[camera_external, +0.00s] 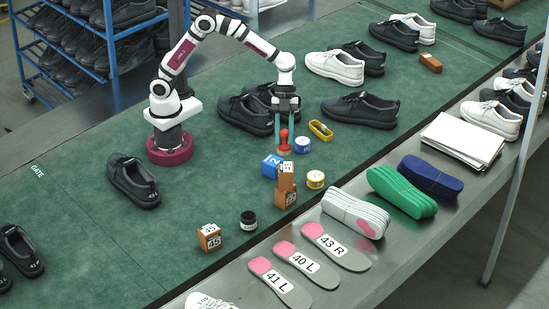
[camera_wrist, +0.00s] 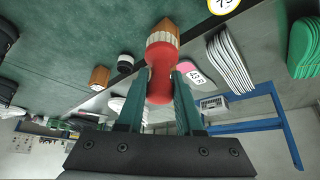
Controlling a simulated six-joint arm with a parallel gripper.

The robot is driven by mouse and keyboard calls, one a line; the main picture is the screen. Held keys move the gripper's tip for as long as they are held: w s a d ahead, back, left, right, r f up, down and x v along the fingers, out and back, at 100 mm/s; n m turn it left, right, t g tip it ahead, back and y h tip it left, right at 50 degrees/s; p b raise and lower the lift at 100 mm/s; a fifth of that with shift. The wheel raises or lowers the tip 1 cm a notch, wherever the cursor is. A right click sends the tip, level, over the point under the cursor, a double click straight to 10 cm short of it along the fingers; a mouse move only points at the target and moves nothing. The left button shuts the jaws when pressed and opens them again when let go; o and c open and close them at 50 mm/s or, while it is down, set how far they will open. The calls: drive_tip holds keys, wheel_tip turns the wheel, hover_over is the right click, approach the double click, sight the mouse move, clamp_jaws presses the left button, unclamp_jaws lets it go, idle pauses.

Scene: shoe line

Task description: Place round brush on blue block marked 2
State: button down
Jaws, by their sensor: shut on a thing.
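The round brush (camera_external: 284,138) has a red handle and hangs upright between the teal fingers of my gripper (camera_external: 284,133). In the wrist view the red brush (camera_wrist: 160,78) sits between both fingers (camera_wrist: 158,95), and my gripper is shut on it. The blue block (camera_external: 271,166) marked 2 stands on the green surface, just below and left of the brush in the external view. I cannot tell the exact gap between them. The blue block cannot be made out in the wrist view.
A blue-and-white tin (camera_external: 302,145), a yellow tin (camera_external: 316,180) and a yellow ring-shaped item (camera_external: 320,130) are at the right. Black shoes (camera_external: 246,114) stand behind.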

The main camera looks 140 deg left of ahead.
drive_tip(key=s+d+r+m+g+h, duration=0.1)
drive_tip(key=s+d+r+m+g, duration=0.15)
drive_tip(key=s+d+m, duration=0.5)
drive_tip(key=n, duration=0.1)
hover_over(273, 160)
drive_tip(key=shift+g+h, duration=0.25)
drive_tip(key=shift+h, duration=0.05)
wheel_tip(273, 160, down, 10)
drive_tip(key=shift+s+f, duration=0.1)
drive_tip(key=shift+f, duration=0.45)
drive_tip(key=shift+f, duration=0.15)
drive_tip(key=c, duration=0.6)
unclamp_jaws()
drive_tip(key=shift+o, duration=0.2)
